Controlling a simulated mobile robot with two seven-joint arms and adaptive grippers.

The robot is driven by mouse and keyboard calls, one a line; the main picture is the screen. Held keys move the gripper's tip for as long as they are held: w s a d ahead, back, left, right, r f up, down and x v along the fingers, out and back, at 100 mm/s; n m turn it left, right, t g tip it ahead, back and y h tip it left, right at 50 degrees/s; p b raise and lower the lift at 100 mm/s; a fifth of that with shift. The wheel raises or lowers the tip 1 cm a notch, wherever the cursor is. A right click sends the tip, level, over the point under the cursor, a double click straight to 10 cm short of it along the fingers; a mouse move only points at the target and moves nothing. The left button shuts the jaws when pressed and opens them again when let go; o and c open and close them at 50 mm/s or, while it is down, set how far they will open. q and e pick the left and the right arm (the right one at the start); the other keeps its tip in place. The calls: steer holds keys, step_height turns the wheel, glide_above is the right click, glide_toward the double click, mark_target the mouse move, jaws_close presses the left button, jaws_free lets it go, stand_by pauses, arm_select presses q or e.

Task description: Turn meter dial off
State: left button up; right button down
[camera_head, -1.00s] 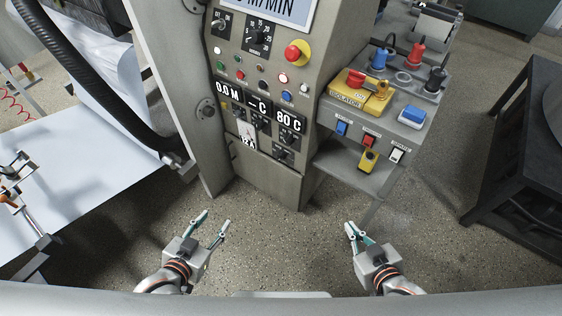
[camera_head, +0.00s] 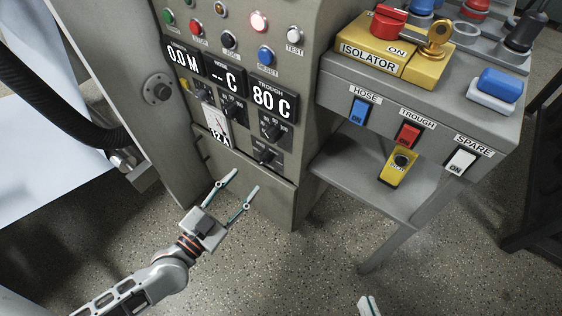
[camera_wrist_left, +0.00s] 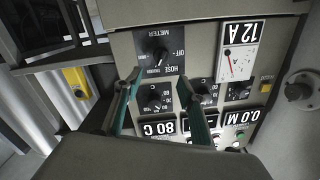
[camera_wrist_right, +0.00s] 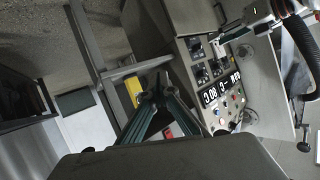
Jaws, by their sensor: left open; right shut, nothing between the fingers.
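The meter dial (camera_head: 265,155) is a black knob on a black plate low on the grey control panel. In the left wrist view the meter dial (camera_wrist_left: 158,56) shows upside down, with OFF, HOSE and TROUGH marks around it. I cannot surely read which mark its pointer is at. My left gripper (camera_head: 246,179) is open and empty, in front of and below the dial. In the left wrist view its fingertips (camera_wrist_left: 161,76) appear on both sides below the dial, apart from it. My right gripper (camera_head: 368,305) is shut and empty, mostly cut off at the bottom edge.
Other dials (camera_head: 271,127) and the 12 A gauge (camera_head: 217,122) sit close to the meter dial. To the right, a grey switch box (camera_head: 435,108) juts out with the yellow isolator (camera_head: 395,55) on it. The floor (camera_head: 290,265) before the panel is clear.

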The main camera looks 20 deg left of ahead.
mark_target(261, 164)
arm_select(q)
steer(key=x, duration=0.3)
steer(key=f+b+x, duration=0.1)
steer(key=x, duration=0.1)
steer(key=b+x, duration=0.1)
steer(key=x, duration=0.2)
steer(key=shift+w+a+f, duration=0.1)
steer(key=shift+w+f, duration=0.15)
steer(key=shift+w, duration=0.15)
arm_select(e)
steer(key=shift+s+a+f+m, duration=0.25)
steer(key=shift+a+m, duration=0.15)
steer(key=shift+m, duration=0.15)
steer(key=shift+s+a+f+m, duration=0.25)
steer(key=shift+a+m, duration=0.15)
steer(key=shift+m, duration=0.15)
arm_select(q)
steer(key=c, duration=1.1)
